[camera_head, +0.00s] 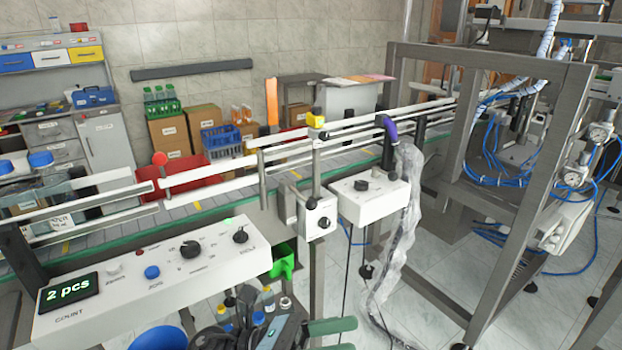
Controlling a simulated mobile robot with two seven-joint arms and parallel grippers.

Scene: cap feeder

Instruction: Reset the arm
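I cannot make out either of my grippers in the head view. No arm clearly comes in from the left or right. Dark rounded parts (212,338) and a dark grey piece (280,328) show at the bottom edge, cut off by the frame. I cannot tell whether they are mine.
A conveyor with white rails (210,175) runs from the left to the back right. A white box (368,198) and a grey frame (522,200) with blue hoses stand right. Small bottles (268,298) and a green handle (330,326) are low in the middle. Tiled floor shows at the right.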

